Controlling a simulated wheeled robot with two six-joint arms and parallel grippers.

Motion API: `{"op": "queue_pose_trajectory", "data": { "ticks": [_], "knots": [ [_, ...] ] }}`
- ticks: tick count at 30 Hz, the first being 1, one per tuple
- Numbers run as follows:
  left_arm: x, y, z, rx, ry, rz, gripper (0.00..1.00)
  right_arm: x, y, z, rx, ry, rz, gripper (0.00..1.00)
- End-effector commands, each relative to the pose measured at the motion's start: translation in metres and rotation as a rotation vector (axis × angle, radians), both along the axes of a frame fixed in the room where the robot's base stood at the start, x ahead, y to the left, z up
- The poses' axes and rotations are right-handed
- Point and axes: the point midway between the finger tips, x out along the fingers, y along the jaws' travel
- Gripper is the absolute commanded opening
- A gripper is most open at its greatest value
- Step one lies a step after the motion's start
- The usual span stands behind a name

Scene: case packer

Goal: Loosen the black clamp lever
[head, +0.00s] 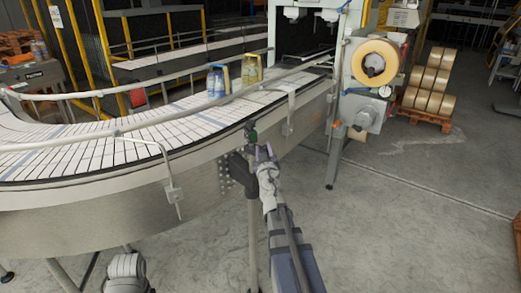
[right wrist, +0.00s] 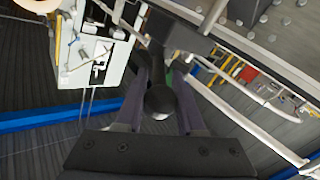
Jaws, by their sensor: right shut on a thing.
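The black clamp lever (right wrist: 160,101) shows in the right wrist view as a dark arm ending in a round knob. It lies between the two purple-grey fingers of my right gripper (right wrist: 162,112), which is shut on it. In the head view my right gripper (head: 263,152) is at the conveyor's outer side, beside a black clamp bracket (head: 242,173). The lever itself is mostly hidden there by the gripper and is hard to make out. A small green part (head: 251,134) sits just above the fingers.
The curved conveyor (head: 95,155) with metal guide rails runs behind the bracket. The machine with a tape roll (head: 375,63) stands at right. The floor in front on the right is clear.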

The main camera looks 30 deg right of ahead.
Motion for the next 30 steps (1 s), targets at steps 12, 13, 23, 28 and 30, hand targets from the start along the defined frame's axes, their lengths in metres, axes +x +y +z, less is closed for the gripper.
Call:
{"op": "queue_pose_trajectory", "data": {
  "ticks": [12, 13, 23, 28, 30],
  "knots": [
    [0.0, 0.0, 0.0, 0.0, 0.0, 0.0, 0.5, -0.008, -0.022, 0.0, -0.002, 0.001, 0.391, 0.0],
    [0.0, 0.0, 0.0, 0.0, 0.0, 0.0, 0.5, -0.008, -0.023, 0.0, -0.002, 0.001, 0.42, 0.0],
    [0.0, 0.0, 0.0, 0.0, 0.0, 0.0, 0.5, -0.008, -0.037, 0.0, -0.002, 0.001, 0.717, 0.0],
    [0.0, 0.0, 0.0, 0.0, 0.0, 0.0, 0.5, -0.008, -0.042, 0.0, -0.002, 0.001, 0.841, 0.0],
    [0.0, 0.0, 0.0, 0.0, 0.0, 0.0, 0.5, -0.008, -0.043, 0.0, -0.001, 0.001, 0.884, 0.0]
  ]
}}
